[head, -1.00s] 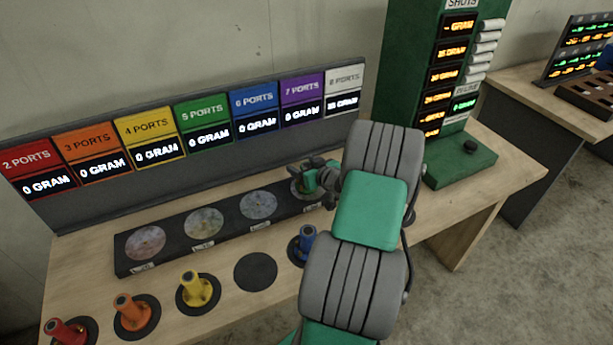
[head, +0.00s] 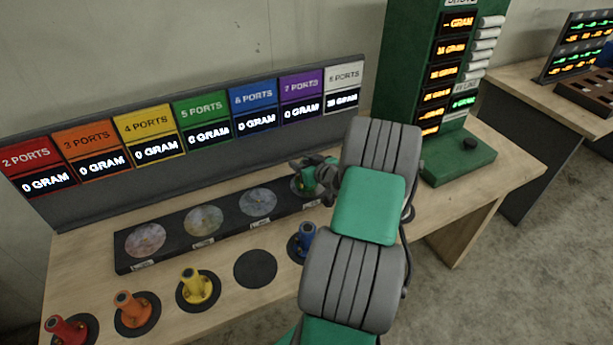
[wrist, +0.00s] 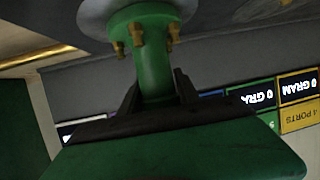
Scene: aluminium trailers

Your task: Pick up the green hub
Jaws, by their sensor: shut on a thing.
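The green hub (wrist: 152,60) is a green post with several brass-coloured ports around its wider end. In the wrist view that end is against a round grey disc (wrist: 95,14). My gripper (wrist: 157,94) has its dark jaws on both sides of the post and is shut on it. In the head view, my gripper (head: 322,172) is at the rightmost disc of the black bar (head: 175,253). My arm and gripper hide most of the hub there.
Red (head: 70,332), orange (head: 130,308), yellow (head: 194,285) and blue (head: 306,238) hubs stand along the front of the wooden table. An empty dark pad (head: 255,270) lies between yellow and blue. A port-label display panel (head: 190,180) runs behind; a green cabinet (head: 410,70) stands right.

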